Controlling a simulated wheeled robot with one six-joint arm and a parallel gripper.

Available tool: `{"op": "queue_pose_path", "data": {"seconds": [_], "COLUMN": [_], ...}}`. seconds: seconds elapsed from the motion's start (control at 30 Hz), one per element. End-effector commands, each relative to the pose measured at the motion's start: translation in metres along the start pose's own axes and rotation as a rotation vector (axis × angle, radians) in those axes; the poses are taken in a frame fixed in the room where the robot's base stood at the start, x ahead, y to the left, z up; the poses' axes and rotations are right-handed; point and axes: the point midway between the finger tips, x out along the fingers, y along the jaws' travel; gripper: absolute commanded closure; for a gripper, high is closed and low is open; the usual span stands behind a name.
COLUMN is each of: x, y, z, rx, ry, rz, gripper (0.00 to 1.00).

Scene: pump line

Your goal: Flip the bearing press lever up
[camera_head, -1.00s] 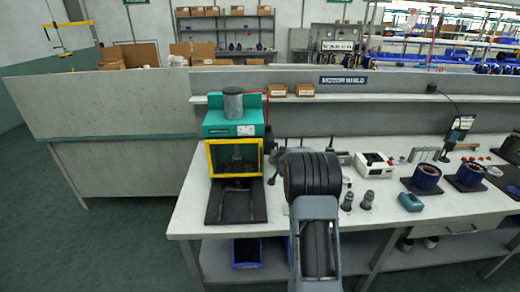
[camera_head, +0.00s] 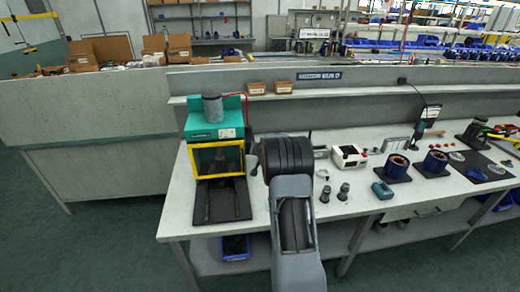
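The bearing press (camera_head: 213,125) is a green machine with a yellow-framed front opening and a grey cylinder on top. It stands at the left end of the workbench. A dark, small part (camera_head: 252,162) shows beside its right side, close to my arm; I cannot tell whether it is the lever or part of my gripper. My own arm, with a dark ribbed joint and a grey link, rises from the bottom just right of the press. The arm hides the area behind it, and I cannot make out my gripper's fingers.
A dark base plate (camera_head: 222,202) extends in front of the press. A white box (camera_head: 348,157), grey fittings (camera_head: 343,191), a teal block (camera_head: 382,190) and copper-wound motor parts (camera_head: 397,168) stand to the right. A blue bin (camera_head: 235,247) sits on the lower shelf.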

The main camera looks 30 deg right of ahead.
Motion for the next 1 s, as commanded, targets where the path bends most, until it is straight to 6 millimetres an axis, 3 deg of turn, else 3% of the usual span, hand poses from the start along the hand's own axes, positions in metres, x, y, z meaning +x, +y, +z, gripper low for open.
{"op": "queue_pose_path", "data": {"seconds": [0.03, 0.97, 1.0], "x": [-0.0012, -0.0013, -0.0013], "y": [-0.0021, -0.0033, -0.0033], "z": [-0.0063, -0.0066, -0.0065], "rx": [0.000, -0.001, -0.001], "ry": [0.013, 0.014, 0.014], "rz": [-0.005, -0.007, -0.007], "gripper": [1.00, 1.00, 0.69]}}
